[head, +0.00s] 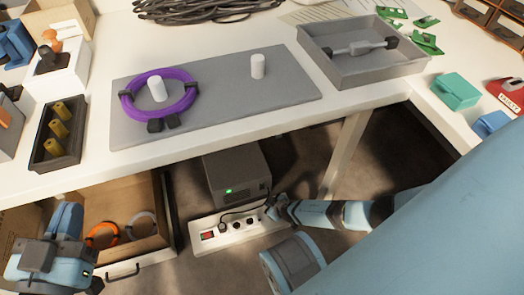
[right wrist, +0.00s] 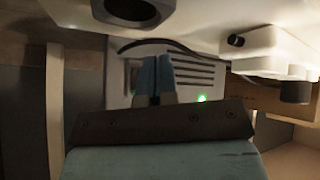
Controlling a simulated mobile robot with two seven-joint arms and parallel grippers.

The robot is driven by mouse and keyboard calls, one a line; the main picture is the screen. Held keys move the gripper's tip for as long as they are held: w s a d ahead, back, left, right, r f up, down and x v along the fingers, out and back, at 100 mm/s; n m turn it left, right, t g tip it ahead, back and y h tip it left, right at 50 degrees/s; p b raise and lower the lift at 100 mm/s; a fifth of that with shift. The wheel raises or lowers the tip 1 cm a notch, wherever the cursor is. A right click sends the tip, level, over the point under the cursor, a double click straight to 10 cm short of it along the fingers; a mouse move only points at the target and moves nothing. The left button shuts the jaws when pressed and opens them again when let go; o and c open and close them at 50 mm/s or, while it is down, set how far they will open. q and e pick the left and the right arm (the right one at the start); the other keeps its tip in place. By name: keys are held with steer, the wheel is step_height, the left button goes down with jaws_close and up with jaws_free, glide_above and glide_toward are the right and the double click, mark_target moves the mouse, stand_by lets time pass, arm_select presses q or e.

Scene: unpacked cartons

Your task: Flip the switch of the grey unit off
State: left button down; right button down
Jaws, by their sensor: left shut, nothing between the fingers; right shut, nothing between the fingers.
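The grey unit (head: 236,172) is a box on the floor under the table, with a lit green light on its front. My right gripper (head: 273,206) reaches in from the right beside the unit's front. In the right wrist view its blue fingers (right wrist: 155,62) are shut and empty before the front; they cover part of it, and I cannot tell contact or the switch's position.
A white power strip (head: 255,229) with a red switch and a plugged cable lies before the unit. The table edge overhangs the unit; a table leg (head: 345,155) stands right.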

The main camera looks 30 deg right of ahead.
mark_target(262, 187)
arm_select(q)
steer(key=shift+w+a+r+m, duration=0.1)
steer(key=shift+w+m, duration=0.1)
steer(key=shift+m, duration=0.1)
arm_select(e)
steer(key=w, duration=0.1)
steer(key=w+d, duration=0.1)
steer(key=w, duration=0.1)
steer(key=shift+w+f, duration=0.2)
steer(key=shift+w, duration=0.05)
arm_select(q)
steer(key=shift+r+h+b, duration=0.2)
steer(key=shift+h+b, duration=0.1)
arm_select(e)
steer(key=shift+w, duration=0.4)
steer(key=shift+w+f, duration=0.1)
arm_select(q)
steer(key=shift+a+f, duration=0.1)
steer(key=shift+f, duration=0.1)
steer(key=shift+r, duration=0.1)
stand_by(0.5)
arm_select(e)
steer(key=shift+w, duration=0.1)
arm_select(q)
steer(key=shift+r, duration=0.1)
arm_select(e)
steer(key=shift+w+d, duration=0.1)
steer(key=shift+w, duration=0.2)
